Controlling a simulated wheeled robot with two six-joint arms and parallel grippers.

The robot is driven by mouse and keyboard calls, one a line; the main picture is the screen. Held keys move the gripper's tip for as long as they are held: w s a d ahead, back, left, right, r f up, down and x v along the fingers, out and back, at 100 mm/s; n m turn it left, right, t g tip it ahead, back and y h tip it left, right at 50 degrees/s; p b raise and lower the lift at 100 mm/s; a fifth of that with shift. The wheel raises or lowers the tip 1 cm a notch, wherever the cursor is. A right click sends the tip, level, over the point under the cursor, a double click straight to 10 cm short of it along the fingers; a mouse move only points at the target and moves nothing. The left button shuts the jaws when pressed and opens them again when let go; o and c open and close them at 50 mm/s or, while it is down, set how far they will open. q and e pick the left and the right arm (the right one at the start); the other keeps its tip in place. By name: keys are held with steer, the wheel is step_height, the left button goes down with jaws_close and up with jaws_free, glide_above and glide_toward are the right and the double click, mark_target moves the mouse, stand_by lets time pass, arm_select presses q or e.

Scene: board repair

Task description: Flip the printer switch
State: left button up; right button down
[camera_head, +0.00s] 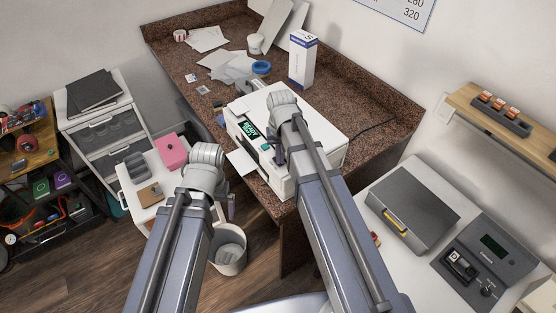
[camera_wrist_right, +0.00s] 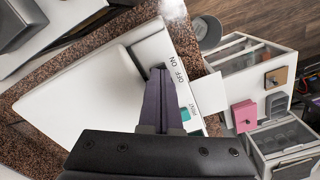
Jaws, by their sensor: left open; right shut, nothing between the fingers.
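The white printer (camera_head: 325,148) stands on the brown speckled desk. It has a lit green display (camera_head: 250,130) and a green button, which also shows in the right wrist view (camera_wrist_right: 186,115) by the label PRINT. My right gripper (camera_head: 280,158) is shut and empty at the printer's front edge. In the right wrist view its fingertips (camera_wrist_right: 158,73) are right beside the ON and OFF labels (camera_wrist_right: 176,69). The switch itself is hidden behind the fingers; I cannot tell whether they touch it. My left gripper (camera_head: 230,207) is mostly hidden behind its wrist, low and left of the printer.
A white cart with a pink box (camera_head: 172,151) and a bin (camera_head: 229,250) stand left of the desk.

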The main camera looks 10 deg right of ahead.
step_height(320, 180, up, 7)
steer(key=p, duration=0.7)
steer(key=shift+a+f, duration=0.1)
steer(key=s+a+f+n+h+b, duration=0.1)
steer(key=s+a+f+n+b, duration=0.4)
steer(key=s+a+f+b, duration=0.5)
steer(key=s+f+b, duration=0.1)
steer(key=s+b, duration=0.1)
steer(key=s, duration=0.2)
steer(key=shift+s+a+f+n, duration=0.15)
steer(key=shift+f+n, duration=0.15)
steer(key=shift+n, duration=0.1)
